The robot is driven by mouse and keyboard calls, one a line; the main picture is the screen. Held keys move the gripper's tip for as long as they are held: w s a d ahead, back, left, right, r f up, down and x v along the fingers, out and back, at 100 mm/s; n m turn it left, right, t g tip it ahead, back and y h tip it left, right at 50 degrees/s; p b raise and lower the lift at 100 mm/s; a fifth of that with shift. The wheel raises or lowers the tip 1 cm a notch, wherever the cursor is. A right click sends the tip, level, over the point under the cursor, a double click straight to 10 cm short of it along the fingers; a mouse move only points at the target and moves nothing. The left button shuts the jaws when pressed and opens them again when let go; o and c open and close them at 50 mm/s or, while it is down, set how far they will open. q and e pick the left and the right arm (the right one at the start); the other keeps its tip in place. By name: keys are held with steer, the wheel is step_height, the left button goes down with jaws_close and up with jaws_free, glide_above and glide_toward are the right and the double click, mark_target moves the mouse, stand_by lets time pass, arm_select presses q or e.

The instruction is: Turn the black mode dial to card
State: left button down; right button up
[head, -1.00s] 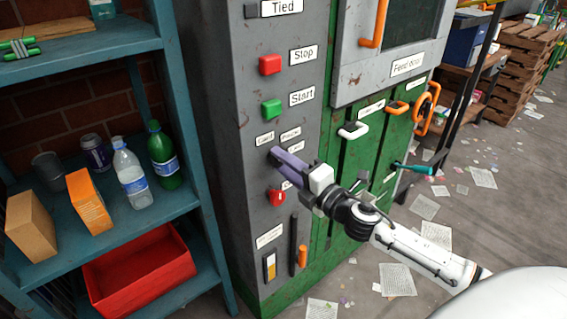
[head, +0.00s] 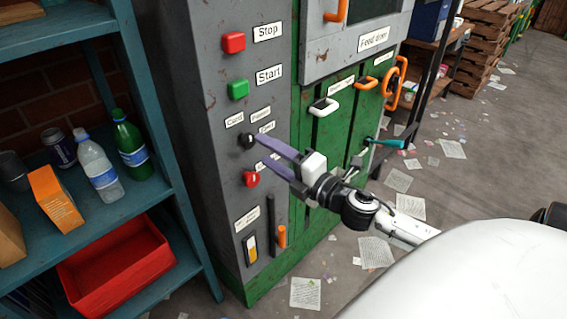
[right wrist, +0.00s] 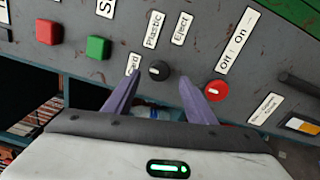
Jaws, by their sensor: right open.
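The black mode dial (head: 246,141) is on the grey panel of the machine, below the green Start button. It also shows in the right wrist view (right wrist: 159,71), with the Plastic label (right wrist: 153,30) and Eject label (right wrist: 182,28) near it. The card label (head: 234,121) is up and left of the dial; in the wrist view it is partly hidden by a finger. My right gripper (head: 262,151) is open, its purple fingers pointing at the panel. In the wrist view the dial lies just beyond the gap between the fingertips (right wrist: 160,88). I cannot tell where the dial points. My left gripper is not in view.
A red knob (head: 251,179) sits just below the dial, close to the lower finger. The green button (head: 238,90) and red button (head: 233,43) are above. A teal shelf with bottles and a red bin (head: 120,265) stands left. Papers litter the floor at right.

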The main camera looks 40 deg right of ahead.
steer(key=shift+s+d+b, duration=0.15)
steer(key=shift+s+b, duration=0.15)
steer(key=shift+s, duration=2.2)
steer(key=s+a+f+m+g+h, duration=0.1)
steer(key=s+a+f+m+g, duration=0.15)
steer(key=f+m, duration=0.45)
steer(key=s+a+f+m+g, duration=0.2)
steer(key=s+f+m, duration=0.2)
steer(key=f, duration=0.7)
steer(key=s+a+f+m+g+y, duration=0.1)
steer(key=s+a+f+m+g, duration=0.1)
steer(key=s+a+f+m, duration=0.2)
steer(key=s+a+f+m+g+y, duration=0.1)
steer(key=s+a+f+m+g, duration=0.2)
steer(key=s+a+f, duration=0.4)
steer(key=a+f+m, duration=0.1)
steer(key=a, duration=0.3)
steer(key=shift+f, duration=0.2)
steer(key=shift+s+a, duration=0.1)
